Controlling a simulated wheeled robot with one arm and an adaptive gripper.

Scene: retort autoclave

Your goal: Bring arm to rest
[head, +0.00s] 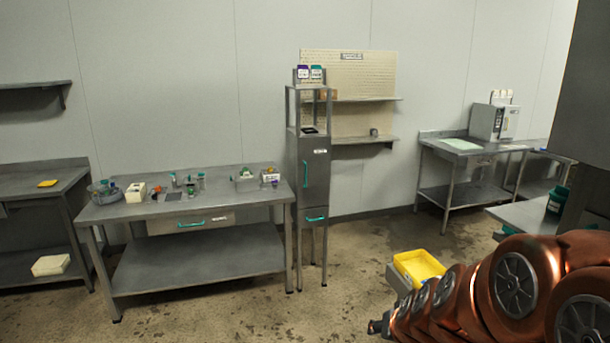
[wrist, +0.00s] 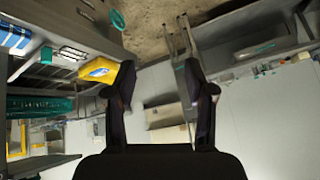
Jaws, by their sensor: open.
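My copper-coloured arm (head: 480,295) reaches in from the lower right corner of the head view, low and in front of the floor. Only the dark end of my gripper (head: 380,325) shows there, at the bottom edge. In the wrist view my gripper (wrist: 158,75) has its two dark fingers wide apart. Nothing is held between them. The wrist picture looks turned over, with floor at the top and pale wall below. A yellow item (wrist: 100,71) appears just left of the left finger; whether they touch cannot be told.
A yellow tub (head: 418,266) stands beyond my arm. A steel bench (head: 190,208) with small items is at left, next to a narrow cabinet (head: 314,170). A dark upright panel (head: 590,85) closes the right. The middle floor is open.

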